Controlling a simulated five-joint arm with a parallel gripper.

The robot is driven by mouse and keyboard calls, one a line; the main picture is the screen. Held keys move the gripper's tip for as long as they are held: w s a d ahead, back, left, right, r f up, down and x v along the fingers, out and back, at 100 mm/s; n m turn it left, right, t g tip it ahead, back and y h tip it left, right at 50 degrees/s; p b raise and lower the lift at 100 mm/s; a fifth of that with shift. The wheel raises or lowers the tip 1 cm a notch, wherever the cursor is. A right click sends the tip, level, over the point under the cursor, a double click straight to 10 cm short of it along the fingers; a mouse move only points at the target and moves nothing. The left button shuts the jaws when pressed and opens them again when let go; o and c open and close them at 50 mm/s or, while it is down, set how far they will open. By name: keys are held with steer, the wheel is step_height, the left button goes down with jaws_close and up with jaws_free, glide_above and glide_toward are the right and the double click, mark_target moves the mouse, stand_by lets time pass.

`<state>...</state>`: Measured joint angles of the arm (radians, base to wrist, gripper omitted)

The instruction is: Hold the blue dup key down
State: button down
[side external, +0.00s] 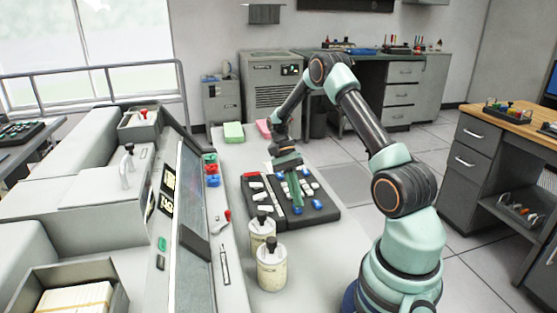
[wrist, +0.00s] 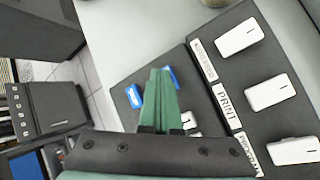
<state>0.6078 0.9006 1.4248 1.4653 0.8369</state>
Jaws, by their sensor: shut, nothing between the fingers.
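A black keyboard unit (side external: 262,208) lies on the grey desk, with white, blue and red keys. My gripper (side external: 297,210) is shut and empty, pointing down over the keyboard's front part. Blue keys show there, one (side external: 317,204) just right of the fingertips. In the wrist view the shut green fingers (wrist: 162,72) partly cover one blue key (wrist: 173,77); another blue key (wrist: 133,96) lies to their left. I cannot read a dup label on any blue key, nor tell whether the fingertips touch one. White switches (wrist: 238,38) sit beside labels, one reading PRINT.
Two cream canisters (side external: 271,270) with dark knobs stand on the desk in front of the keyboard. The punch machine (side external: 110,180) with red, green and blue buttons (side external: 211,170) is on the left. A green card stack (side external: 233,132) and a pink one (side external: 264,127) lie behind.

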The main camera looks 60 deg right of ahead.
steer(key=shift+r, duration=0.85)
steer(key=shift+r, duration=0.1)
steer(key=shift+r, duration=2.45)
steer(key=a+r+n+t+h, duration=0.2)
steer(key=a+r+n+t, duration=0.3)
steer(key=a+n, duration=0.3)
steer(key=s+a+r+n+t+h, duration=0.1)
steer(key=a+r+n+t, duration=0.5)
steer(key=a, duration=0.6)
step_height(320, 180, up, 3)
steer(key=n+h, duration=0.1)
steer(key=n, duration=0.1)
steer(key=shift+s+a+f+n+t, duration=0.2)
steer(key=shift+a+n+t, duration=0.1)
steer(key=shift+a, duration=0.1)
